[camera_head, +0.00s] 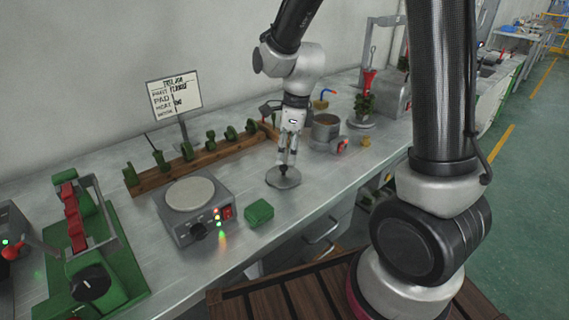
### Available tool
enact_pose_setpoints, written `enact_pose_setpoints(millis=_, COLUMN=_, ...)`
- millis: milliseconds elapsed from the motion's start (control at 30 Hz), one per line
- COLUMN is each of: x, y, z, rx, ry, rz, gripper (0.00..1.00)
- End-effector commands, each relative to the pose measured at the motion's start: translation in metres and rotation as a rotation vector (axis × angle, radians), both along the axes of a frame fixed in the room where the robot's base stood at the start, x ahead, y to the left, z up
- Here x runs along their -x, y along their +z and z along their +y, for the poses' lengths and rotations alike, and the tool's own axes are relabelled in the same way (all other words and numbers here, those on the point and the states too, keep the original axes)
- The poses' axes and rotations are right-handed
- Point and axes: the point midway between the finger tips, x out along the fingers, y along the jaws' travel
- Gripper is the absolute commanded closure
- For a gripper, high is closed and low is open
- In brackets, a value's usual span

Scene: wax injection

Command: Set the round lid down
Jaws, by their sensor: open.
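The round lid (284,179) is a flat grey disc with a dark knob in its centre. It lies flat on the metal bench, to the right of the hot plate. My gripper (286,165) points straight down just above the lid, with its fingertips around or close to the knob. The fingers are open, and whether they touch the knob is too small to tell. A metal pot (326,132) stands further right, open at the top with brownish contents showing.
A hot plate (191,194) with lit lamps and a green block (258,212) are left of the lid. A wooden rack (160,176) of green pieces runs behind. A green clamp device (108,265) stands at left. The bench's front edge (335,196) is near the lid.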

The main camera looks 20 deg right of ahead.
Motion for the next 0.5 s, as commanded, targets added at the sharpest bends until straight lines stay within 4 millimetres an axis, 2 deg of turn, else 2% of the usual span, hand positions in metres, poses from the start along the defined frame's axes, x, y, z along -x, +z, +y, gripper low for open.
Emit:
enact_pose_setpoints(millis=33, x=0.000, y=0.013, z=-0.002, rx=-0.001, ry=-0.002, rz=-0.005, gripper=0.59)
enact_pose_setpoints(millis=200, x=0.002, y=0.047, z=-0.006, rx=-0.001, ry=0.000, rz=-0.004, gripper=0.59)
enact_pose_setpoints(millis=333, x=0.004, y=0.062, z=-0.008, rx=-0.001, ry=-0.001, rz=-0.001, gripper=0.59)
enact_pose_setpoints(millis=500, x=0.004, y=0.069, z=-0.010, rx=0.000, ry=0.000, rz=0.000, gripper=0.59)
